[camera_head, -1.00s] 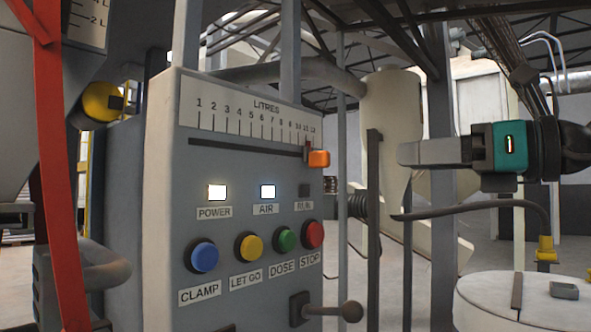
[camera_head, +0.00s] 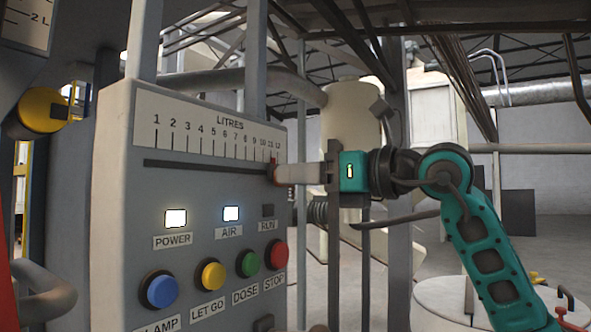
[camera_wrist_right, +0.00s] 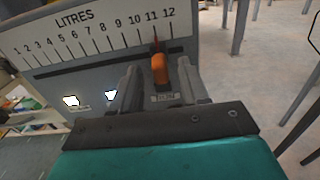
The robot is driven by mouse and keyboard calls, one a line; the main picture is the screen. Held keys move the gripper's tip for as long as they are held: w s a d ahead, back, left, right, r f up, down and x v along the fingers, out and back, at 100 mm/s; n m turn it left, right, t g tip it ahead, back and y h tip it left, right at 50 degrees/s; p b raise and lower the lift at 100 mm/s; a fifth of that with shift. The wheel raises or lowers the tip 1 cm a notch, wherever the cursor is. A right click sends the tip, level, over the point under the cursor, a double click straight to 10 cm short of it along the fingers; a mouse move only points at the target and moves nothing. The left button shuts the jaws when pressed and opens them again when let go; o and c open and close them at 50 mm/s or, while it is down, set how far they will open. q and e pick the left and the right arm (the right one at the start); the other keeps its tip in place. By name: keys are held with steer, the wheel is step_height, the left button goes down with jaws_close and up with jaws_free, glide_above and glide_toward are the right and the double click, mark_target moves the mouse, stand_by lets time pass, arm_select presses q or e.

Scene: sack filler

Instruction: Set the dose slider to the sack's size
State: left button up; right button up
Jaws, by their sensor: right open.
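The dose slider's orange knob (camera_wrist_right: 160,70) sits near the right end of the slot, with its thin pointer close to the 11 mark of the LITRES scale (camera_wrist_right: 95,35). My right gripper (camera_wrist_right: 157,80) is open, with one finger on each side of the knob; I cannot tell whether either finger touches it. In the head view my right gripper (camera_head: 284,173) reaches the panel's right edge from the right and hides most of the knob. My left gripper is not in view. No sack shows.
The grey control panel (camera_head: 205,195) has lit POWER (camera_head: 176,218) and AIR (camera_head: 231,213) lamps and a dark RUN lamp (camera_head: 268,210). Blue (camera_head: 161,290), yellow (camera_head: 212,274), green (camera_head: 248,263) and red (camera_head: 276,253) buttons sit below the slot. Grey posts stand right of the panel.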

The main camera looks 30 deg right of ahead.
steer(key=shift+x, duration=0.75)
steer(key=shift+c, duration=0.3)
jaws_close()
